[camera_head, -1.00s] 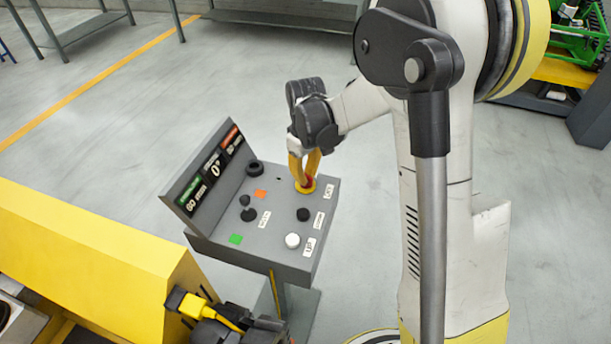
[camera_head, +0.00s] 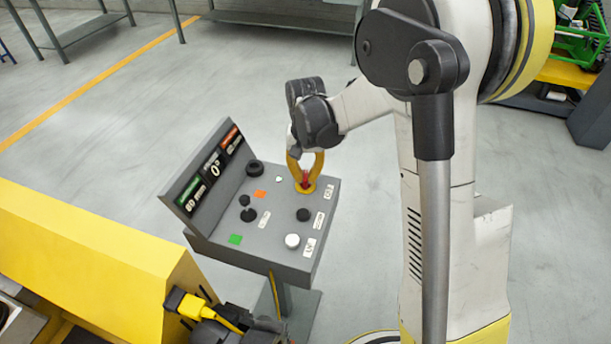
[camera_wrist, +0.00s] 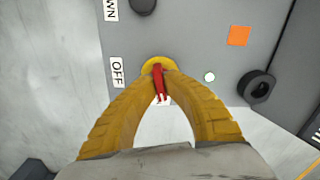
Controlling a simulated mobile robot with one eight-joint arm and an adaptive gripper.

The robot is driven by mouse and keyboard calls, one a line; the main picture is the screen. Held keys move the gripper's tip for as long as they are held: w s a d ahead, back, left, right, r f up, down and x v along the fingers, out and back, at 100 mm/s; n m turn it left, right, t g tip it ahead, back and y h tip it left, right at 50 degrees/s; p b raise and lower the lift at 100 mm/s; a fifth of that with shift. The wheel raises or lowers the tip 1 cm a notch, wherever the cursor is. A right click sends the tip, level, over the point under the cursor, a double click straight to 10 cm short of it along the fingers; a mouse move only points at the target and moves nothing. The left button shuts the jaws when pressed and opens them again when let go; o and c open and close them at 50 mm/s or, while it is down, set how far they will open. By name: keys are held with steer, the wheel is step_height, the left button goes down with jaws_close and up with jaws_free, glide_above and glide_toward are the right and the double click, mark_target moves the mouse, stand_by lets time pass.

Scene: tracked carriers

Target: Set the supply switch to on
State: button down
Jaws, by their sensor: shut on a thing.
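The supply switch is a red handle (camera_wrist: 158,82) on a round yellow plate (camera_wrist: 152,62), set in the grey control panel (camera_head: 275,225). In the head view the red handle (camera_head: 305,181) shows between my fingers near the panel's far right corner. My gripper (camera_wrist: 158,72) has its two yellow fingers closed around the handle. The fingers bow outward and meet at the handle; the exact contact is partly hidden. A white OFF label (camera_wrist: 117,72) lies left of the switch in the wrist view. The handle points toward the wrist there, away from that label.
A small pale round light (camera_wrist: 209,77) and an orange square (camera_wrist: 238,36) are beside the switch. The panel also bears a black knob (camera_head: 255,168), a joystick (camera_head: 248,212), a black button (camera_head: 303,214) and a white button (camera_head: 292,240). A yellow machine body (camera_head: 90,240) stands left.

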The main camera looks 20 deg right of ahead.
mark_target(306, 175)
steer(key=shift+m, duration=1.1)
steer(key=c, duration=1.5)
jaws_free()
step_height(306, 175, up, 12)
